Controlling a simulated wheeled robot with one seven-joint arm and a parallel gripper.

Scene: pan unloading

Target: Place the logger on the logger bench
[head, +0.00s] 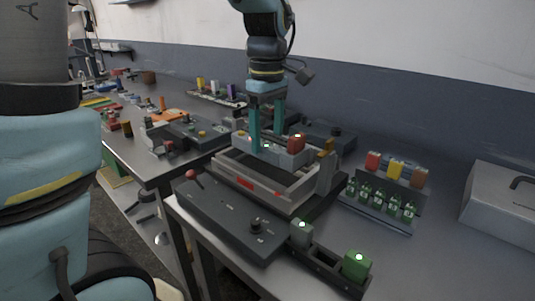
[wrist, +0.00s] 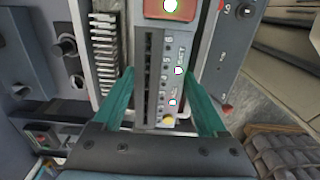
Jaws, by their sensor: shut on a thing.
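The logger, as far as I can tell, is the grey box (head: 270,152) with small lights, above or at the back of a pale open frame (head: 262,187). In the wrist view the grey box (wrist: 151,75) shows a dark slot, numbered marks and small lit dots. My gripper (head: 267,143) reaches down from above with its teal fingers on the box. In the wrist view my gripper (wrist: 160,95) has one finger on each side of it, shut on it. I cannot tell whether the box is lifted or resting. I cannot tell which surface is the logger bench.
A dark panel (head: 225,215) with a red knob lies in front of the frame. A green block (head: 357,265) sits in a dark rail at front right. A rack of small bottles (head: 380,200) and a grey case (head: 500,200) stand right. Another bench (head: 150,170) is left, across a gap.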

